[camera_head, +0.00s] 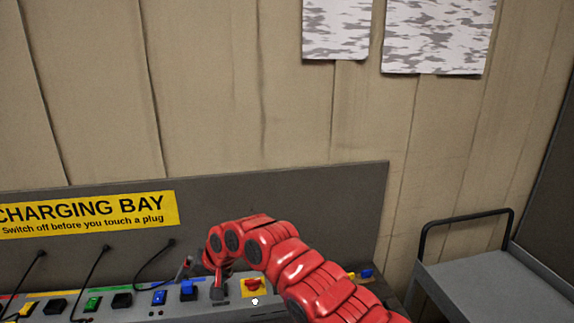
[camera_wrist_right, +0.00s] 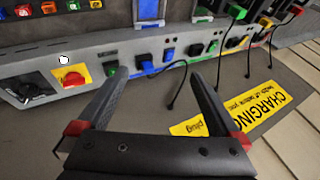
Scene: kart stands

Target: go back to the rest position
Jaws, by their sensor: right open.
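My right arm comes in from the lower right in the head view, red and segmented. Its gripper (camera_head: 204,278) is over the front panel of the charging bay, partly hidden by the wrist. In the right wrist view the two dark fingers of the gripper (camera_wrist_right: 157,82) are spread apart with nothing between them. The panel (camera_wrist_right: 185,68) lies beyond the fingertips. My left gripper is not in view.
The panel has a red knob on a yellow plate (camera_head: 253,286), blue plugs (camera_head: 187,289), a green socket (camera_head: 93,303) and black cables. A black dial (camera_wrist_right: 28,89) shows in the wrist view. A yellow sign (camera_head: 90,215) is behind. A grey cart (camera_head: 490,285) stands at right.

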